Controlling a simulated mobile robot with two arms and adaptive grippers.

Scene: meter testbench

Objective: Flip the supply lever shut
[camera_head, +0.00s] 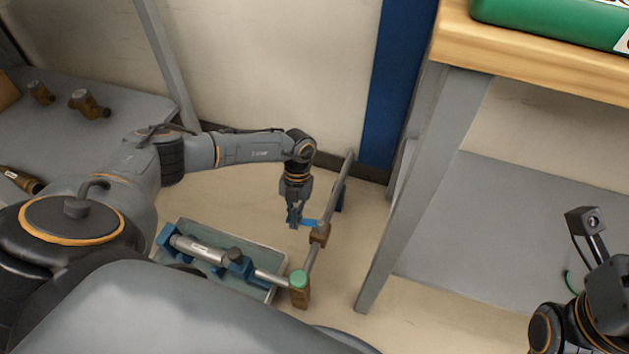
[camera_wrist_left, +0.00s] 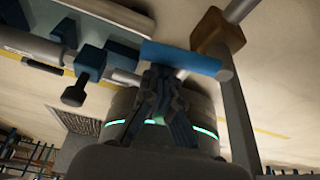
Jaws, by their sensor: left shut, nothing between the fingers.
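The supply lever (camera_head: 306,223) is a short blue handle on a brown valve body (camera_head: 319,237) set in a grey pipe (camera_head: 336,192). The lever points left from the valve, roughly across the pipe. In the left wrist view, the blue lever (camera_wrist_left: 182,58) lies just beyond the fingertips, with the brown valve body (camera_wrist_left: 216,34) at its right end. My left gripper (camera_head: 294,222) points down at the lever's free end, fingers shut and empty. Its fingers (camera_wrist_left: 163,75) also show in the left wrist view, close to the lever; I cannot tell whether they touch it.
A grey tray (camera_head: 262,252) with a metal meter (camera_head: 197,249) and blue clamps stands left of the pipe. A green-capped brown fitting (camera_head: 299,289) is at the near end. A wooden-topped bench (camera_head: 480,50) with a grey leg (camera_head: 415,200) stands right. Brown fittings lie on a side table (camera_head: 130,122).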

